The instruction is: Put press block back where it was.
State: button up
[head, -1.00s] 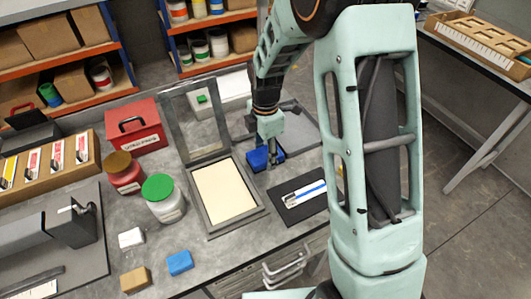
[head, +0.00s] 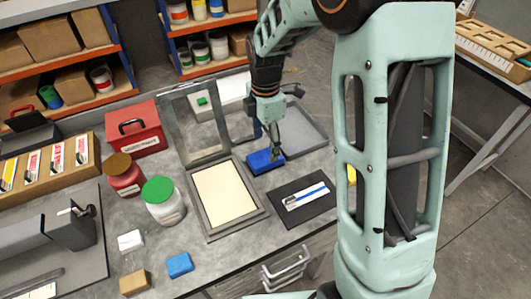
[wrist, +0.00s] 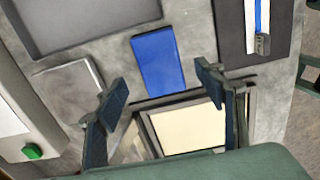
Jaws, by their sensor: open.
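A blue block (head: 262,163), which I take to be the press block, lies flat on the grey bench. My gripper (head: 275,152) is over the block's right end in the head view. In the wrist view my gripper (wrist: 158,86) has its fingers wide apart, with nothing between them.
A shallow grey tray (head: 305,133) lies behind the block. The raised frame lid (head: 195,118) stands close on the left. Jars (head: 163,198), a red box (head: 133,128) and small blocks (head: 180,264) stand further left. A strip lies on the mat.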

aim_at(266, 156)
notch_tip(266, 156, up, 6)
dwell(0.6)
